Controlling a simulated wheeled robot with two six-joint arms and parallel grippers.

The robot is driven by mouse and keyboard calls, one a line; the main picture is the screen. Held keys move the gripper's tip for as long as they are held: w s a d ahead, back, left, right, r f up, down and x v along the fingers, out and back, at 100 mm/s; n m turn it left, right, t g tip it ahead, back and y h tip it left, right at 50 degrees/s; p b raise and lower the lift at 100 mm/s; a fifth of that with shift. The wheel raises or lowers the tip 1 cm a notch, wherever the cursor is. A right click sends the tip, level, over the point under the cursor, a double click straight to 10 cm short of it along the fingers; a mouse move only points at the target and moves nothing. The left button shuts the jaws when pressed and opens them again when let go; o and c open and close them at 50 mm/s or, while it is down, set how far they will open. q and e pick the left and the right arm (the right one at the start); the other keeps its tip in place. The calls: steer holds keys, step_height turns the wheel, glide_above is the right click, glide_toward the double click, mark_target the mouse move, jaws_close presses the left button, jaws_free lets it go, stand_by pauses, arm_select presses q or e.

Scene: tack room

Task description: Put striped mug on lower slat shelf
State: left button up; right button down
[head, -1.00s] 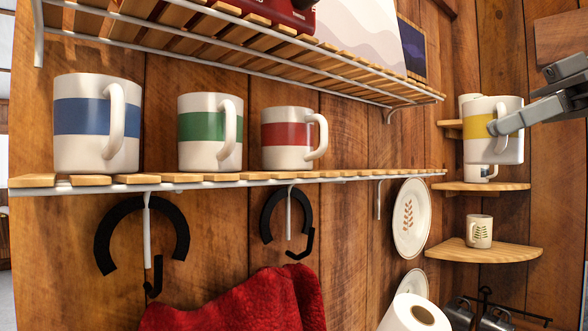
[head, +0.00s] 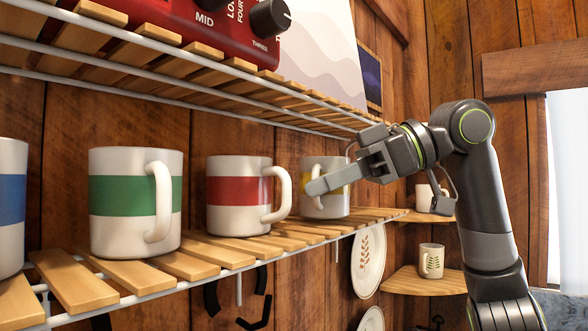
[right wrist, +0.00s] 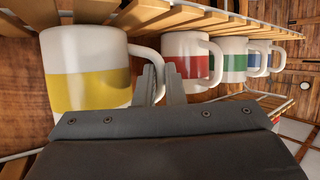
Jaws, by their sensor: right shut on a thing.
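The striped mug, white with a yellow band (head: 325,205), is upright at the lower slat shelf (head: 215,252), right of the red-banded mug (head: 238,190). My right gripper (head: 318,185) is shut on it from the right and front. In the right wrist view, the yellow-banded mug (right wrist: 85,78) fills the left side, and the fingertips (right wrist: 160,82) are at its handle. Its base is at slat level; I cannot tell whether it bears on the slats. My left gripper is not in view.
A green-banded mug (head: 112,205) and a blue-banded mug (head: 10,215) stand farther left on the same shelf. The upper slat shelf (head: 190,75) runs close above, with a red device (head: 190,25) on it. Corner shelves (head: 405,280) with mugs are at the right.

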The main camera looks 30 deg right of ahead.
steer(key=shift+w+a+r+p, duration=0.15)
steer(key=shift+a+r+p, duration=0.1)
steer(key=shift+a+p, duration=0.3)
steer(key=p+x, duration=0.1)
steer(key=x, duration=0.1)
steer(key=shift+w+a+r+p, duration=0.15)
steer(key=shift+w+a+p, duration=0.15)
steer(key=shift+a+p, duration=0.1)
steer(key=shift+w+a+f, duration=0.1)
steer(key=shift+w+f, duration=0.05)
steer(key=shift+f, duration=0.05)
steer(key=shift+s+d, duration=0.25)
steer(key=shift+s, duration=0.05)
steer(key=shift+f, duration=0.15)
steer(key=c, duration=1.8)
jaws_free()
steer(key=shift+c, duration=0.2)
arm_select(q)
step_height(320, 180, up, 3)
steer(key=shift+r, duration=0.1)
arm_select(e)
steer(key=shift+o, duration=0.2)
steer(key=shift+w+a, duration=0.1)
steer(key=shift+a, duration=0.05)
